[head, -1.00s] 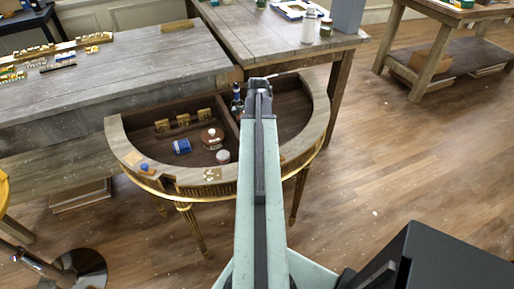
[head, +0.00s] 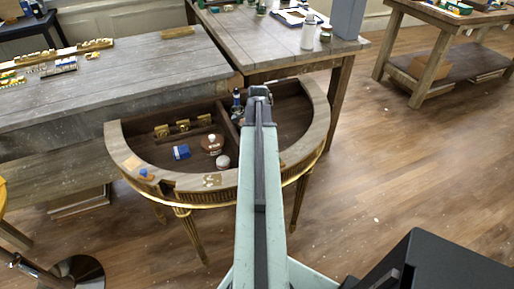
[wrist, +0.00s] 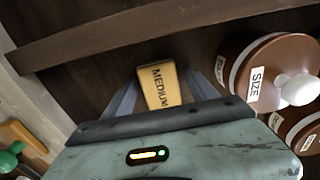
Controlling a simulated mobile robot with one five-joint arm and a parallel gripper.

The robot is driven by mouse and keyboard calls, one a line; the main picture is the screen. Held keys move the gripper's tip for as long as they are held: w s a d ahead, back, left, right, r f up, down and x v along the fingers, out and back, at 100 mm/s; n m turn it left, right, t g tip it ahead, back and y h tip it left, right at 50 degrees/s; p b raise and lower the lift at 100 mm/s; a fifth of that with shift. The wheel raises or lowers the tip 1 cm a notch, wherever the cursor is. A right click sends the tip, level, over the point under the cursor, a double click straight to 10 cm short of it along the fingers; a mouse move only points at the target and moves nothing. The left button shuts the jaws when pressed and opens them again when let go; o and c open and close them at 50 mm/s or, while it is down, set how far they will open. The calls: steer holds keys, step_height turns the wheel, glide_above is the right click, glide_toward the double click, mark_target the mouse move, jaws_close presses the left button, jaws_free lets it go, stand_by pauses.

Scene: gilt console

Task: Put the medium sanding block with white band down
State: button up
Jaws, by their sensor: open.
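The medium sanding block (wrist: 160,84) shows in the wrist view as a tan block with "MEDIUM" printed on its face. It lies between the two spread fingers of my gripper (wrist: 161,76), over the dark wooden floor of the console. I see no white band on the part that shows. I cannot tell whether the block touches the floor or a finger. In the head view my gripper (head: 258,92) is at the far end of my arm, over the half-round gilt console (head: 318,125); the block cannot be made out there.
A brown lidded jar with a white knob and "SIZE" label (wrist: 258,72) stands right of the block. A wooden divider (wrist: 100,38) runs behind it. In the head view a blue block (head: 181,152) and a brown jar (head: 212,145) sit left of my arm.

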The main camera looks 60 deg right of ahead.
steer(key=r+p, duration=0.7)
steer(key=r, duration=0.1)
steer(key=shift+d+p, duration=0.2)
steer(key=shift+p, duration=0.1)
steer(key=shift+f, duration=0.1)
